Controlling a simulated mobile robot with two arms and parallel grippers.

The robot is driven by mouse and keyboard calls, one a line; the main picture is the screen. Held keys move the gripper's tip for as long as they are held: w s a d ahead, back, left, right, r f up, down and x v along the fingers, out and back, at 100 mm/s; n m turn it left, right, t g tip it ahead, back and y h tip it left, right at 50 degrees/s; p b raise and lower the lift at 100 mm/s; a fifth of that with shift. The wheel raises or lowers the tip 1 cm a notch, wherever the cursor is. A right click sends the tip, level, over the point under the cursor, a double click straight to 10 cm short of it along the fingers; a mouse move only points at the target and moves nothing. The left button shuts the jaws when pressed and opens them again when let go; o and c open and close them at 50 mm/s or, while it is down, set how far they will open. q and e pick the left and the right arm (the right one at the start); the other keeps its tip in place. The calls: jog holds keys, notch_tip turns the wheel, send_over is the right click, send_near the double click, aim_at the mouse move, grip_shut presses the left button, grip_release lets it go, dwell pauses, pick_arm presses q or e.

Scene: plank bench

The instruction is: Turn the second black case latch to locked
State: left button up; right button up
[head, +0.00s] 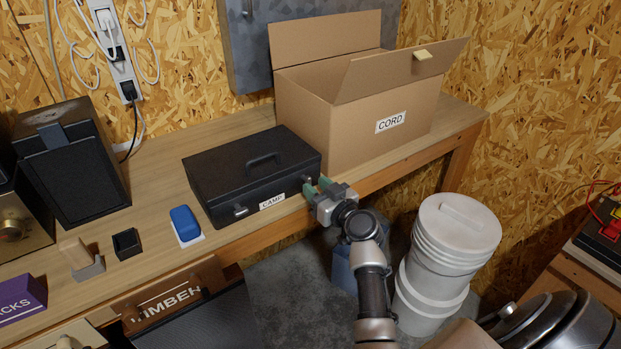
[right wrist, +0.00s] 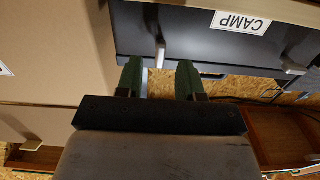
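The black case (head: 235,168) lies shut on the bench, its front with a CAMP label (head: 271,201) facing me. One latch (head: 240,210) is on the left of its front; it also shows at the right edge of the right wrist view (right wrist: 293,68), lying slanted. The other latch (right wrist: 160,50) is on the front's right side and points straight out along the gap between my fingers; in the head view it is hard to make out by the fingers. My right gripper (head: 317,186) is open, its green fingertips (right wrist: 160,70) apart just before that latch. My left gripper is out of view.
An open cardboard box (head: 345,125) marked CORD stands close behind and right of the case. A blue object (head: 185,223), a small black holder (head: 127,244) and a wooden-handled tool (head: 80,258) are left. A white bucket (head: 455,235) stands below the bench at right.

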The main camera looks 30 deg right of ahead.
jog(key=shift+w, duration=1.45)
jog(key=shift+a, duration=0.1)
grip_shut()
